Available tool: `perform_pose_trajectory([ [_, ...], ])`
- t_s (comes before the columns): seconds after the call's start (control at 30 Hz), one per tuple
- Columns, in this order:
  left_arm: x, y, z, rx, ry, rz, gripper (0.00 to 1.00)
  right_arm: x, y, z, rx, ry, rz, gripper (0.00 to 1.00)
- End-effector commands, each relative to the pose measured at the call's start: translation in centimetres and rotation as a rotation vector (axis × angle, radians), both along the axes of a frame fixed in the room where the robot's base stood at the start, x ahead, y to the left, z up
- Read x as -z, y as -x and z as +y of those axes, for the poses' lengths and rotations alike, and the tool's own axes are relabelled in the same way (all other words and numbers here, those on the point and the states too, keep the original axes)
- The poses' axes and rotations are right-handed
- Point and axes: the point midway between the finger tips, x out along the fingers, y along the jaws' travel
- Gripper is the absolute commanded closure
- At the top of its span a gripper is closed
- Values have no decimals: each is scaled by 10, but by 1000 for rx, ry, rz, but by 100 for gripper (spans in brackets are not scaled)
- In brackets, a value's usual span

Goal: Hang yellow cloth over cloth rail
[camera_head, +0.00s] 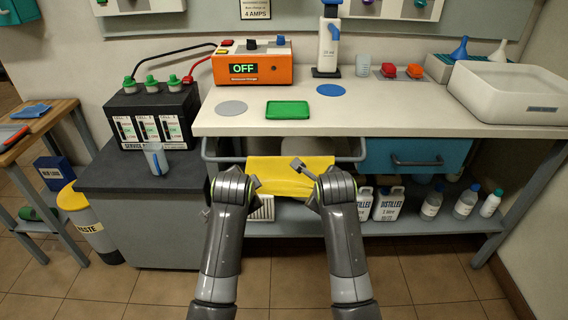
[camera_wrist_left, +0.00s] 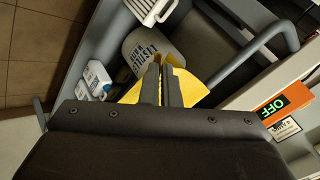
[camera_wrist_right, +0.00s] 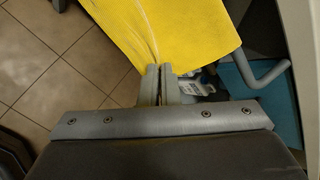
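The yellow cloth (camera_head: 285,172) is spread between my two grippers below the worktop's front edge. The grey cloth rail (camera_head: 209,154) shows at both sides of it; its middle is hidden at the cloth, and I cannot tell whether the cloth lies over it or in front. My left gripper (camera_wrist_left: 165,82) is shut, with yellow cloth (camera_wrist_left: 191,86) at both sides of its fingers. The rail (camera_wrist_left: 262,47) shows to the right there. My right gripper (camera_wrist_right: 159,84) is shut on the cloth's edge (camera_wrist_right: 175,35). The rail's bent end (camera_wrist_right: 270,75) is to its right.
The worktop (camera_head: 400,118) carries an orange charger (camera_head: 252,66), green tray (camera_head: 288,110) and white basin (camera_head: 512,92). A teal drawer (camera_head: 415,154) is right of the rail. Bottles (camera_head: 432,205) stand on the shelf below. The battery cabinet (camera_head: 140,215) is at left.

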Motion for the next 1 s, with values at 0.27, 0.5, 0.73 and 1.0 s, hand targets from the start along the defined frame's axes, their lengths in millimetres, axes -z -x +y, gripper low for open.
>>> perform_pose_trajectory([
  [0.27,0,0,5,-9,-11,-3,94,1,0,-5,8,12,0,94],
  [0.5,0,0,3,-5,-7,-2,64,1,0,-3,5,7,0,64],
  [0.73,0,0,1,-3,-4,-2,64,0,0,-1,3,4,0,64],
  [1.0,0,0,1,-2,-2,-1,64,0,0,-1,2,3,0,64],
])
